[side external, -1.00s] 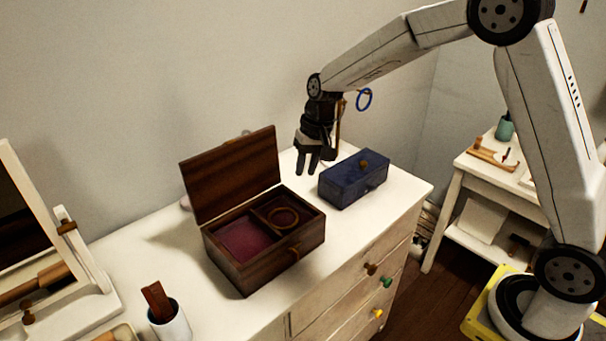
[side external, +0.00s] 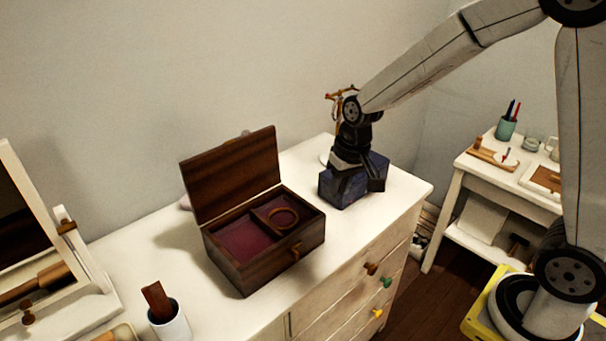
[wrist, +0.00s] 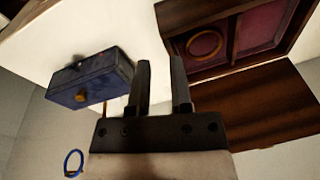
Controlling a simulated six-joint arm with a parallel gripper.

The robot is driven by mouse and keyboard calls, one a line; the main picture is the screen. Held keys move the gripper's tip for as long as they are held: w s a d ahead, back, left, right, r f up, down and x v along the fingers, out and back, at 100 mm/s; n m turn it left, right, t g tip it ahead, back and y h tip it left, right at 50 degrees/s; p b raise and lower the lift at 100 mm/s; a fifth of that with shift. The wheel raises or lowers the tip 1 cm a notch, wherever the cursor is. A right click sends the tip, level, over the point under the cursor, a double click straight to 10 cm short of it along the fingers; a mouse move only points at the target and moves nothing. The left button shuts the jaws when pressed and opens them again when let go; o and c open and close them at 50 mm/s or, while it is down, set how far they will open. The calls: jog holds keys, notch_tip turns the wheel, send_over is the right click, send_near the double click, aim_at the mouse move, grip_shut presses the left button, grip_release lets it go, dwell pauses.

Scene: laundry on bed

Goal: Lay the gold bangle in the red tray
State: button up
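The gold bangle (side external: 283,217) lies flat in the smaller right compartment of the open wooden box. It also shows in the wrist view (wrist: 203,32). I see no separate red tray; the box's larger left compartment (side external: 243,242) has a red floor and is empty. That red floor also shows in the wrist view (wrist: 258,30). My gripper (side external: 360,188) is right of the box, in front of the blue drawer box in the side view. In the wrist view its two fingers (wrist: 163,75) stand apart with nothing between them.
The blue drawer box (wrist: 95,80) stands right of the wooden box. A hanging stand (side external: 340,94) rises behind my wrist; a blue ring (wrist: 73,163) shows in the wrist view. The raised lid (side external: 232,172) blocks the box's back side. A white cup (side external: 170,322) stands front left.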

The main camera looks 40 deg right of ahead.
jog(key=s+f+n+h, duration=0.1)
jog(key=s+f+n, duration=0.1)
jog(key=s, duration=0.9)
jog(key=shift+s+d+n+t, duration=0.3)
jog(key=shift+d+t, duration=0.1)
jog(key=shift+d, duration=0.05)
jog(key=shift+f, duration=0.1)
